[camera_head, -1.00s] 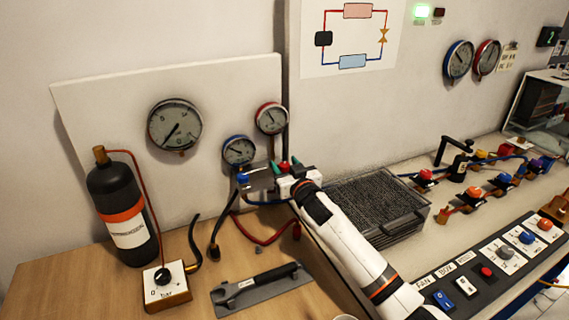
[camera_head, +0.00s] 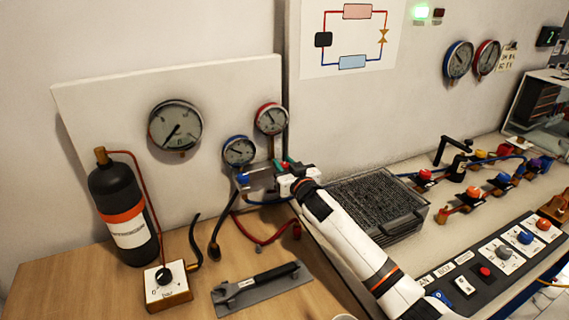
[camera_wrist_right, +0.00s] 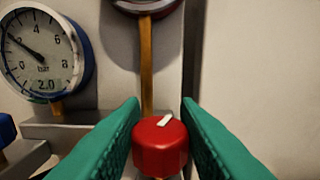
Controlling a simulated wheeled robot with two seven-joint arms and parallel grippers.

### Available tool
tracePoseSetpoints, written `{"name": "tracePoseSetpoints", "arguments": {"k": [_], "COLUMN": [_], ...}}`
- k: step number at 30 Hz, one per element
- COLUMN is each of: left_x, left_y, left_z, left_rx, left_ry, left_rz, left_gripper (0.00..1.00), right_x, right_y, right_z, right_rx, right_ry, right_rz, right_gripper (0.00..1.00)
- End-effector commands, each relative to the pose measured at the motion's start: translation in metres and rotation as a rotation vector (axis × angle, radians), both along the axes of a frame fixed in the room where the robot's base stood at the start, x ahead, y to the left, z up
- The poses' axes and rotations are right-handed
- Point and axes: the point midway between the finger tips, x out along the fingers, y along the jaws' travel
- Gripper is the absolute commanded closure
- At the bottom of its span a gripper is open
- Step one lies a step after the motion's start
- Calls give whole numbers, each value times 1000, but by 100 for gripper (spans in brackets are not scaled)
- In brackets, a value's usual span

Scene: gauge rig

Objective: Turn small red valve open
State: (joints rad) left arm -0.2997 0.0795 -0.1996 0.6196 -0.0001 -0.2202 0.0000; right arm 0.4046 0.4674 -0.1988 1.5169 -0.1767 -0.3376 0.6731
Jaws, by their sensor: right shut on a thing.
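The small red valve (camera_wrist_right: 160,148) is a red knob with a white pointer line, which tilts slightly right of straight up in the right wrist view. It sits on the manifold (camera_head: 260,178) below the red-rimmed gauge (camera_head: 270,118). My right gripper (camera_wrist_right: 160,125) has one green finger on each side of the knob and is shut on it. In the head view my right gripper (camera_head: 282,164) largely hides the knob. A blue knob (camera_head: 243,179) is left of it on the same manifold. My left gripper is not in view.
The blue-rimmed gauge (camera_head: 239,151) stands close on the left and reads near 2 bar in the wrist view. A black mesh box (camera_head: 375,205) is right of my arm. A black bottle (camera_head: 122,215) and a wrench (camera_head: 260,288) are on the wooden bench.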

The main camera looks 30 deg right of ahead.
Motion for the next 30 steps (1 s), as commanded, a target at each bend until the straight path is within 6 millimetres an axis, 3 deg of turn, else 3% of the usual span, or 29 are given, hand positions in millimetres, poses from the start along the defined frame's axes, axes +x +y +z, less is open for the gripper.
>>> {"name": "tracePoseSetpoints", "arguments": {"k": [6, 12, 30], "left_x": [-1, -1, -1], "left_y": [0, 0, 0], "left_z": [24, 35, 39], "left_rx": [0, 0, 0], "left_ry": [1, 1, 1], "left_rz": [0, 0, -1], "left_gripper": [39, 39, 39], "right_x": [0, 0, 0], "right_y": [-3, -3, -1], "right_z": [5, 4, 1], "right_rx": [-8, -9, 0], "right_ry": [3, 2, -1], "right_rz": [120, 252, 481], "right_gripper": [94, 94, 94]}}
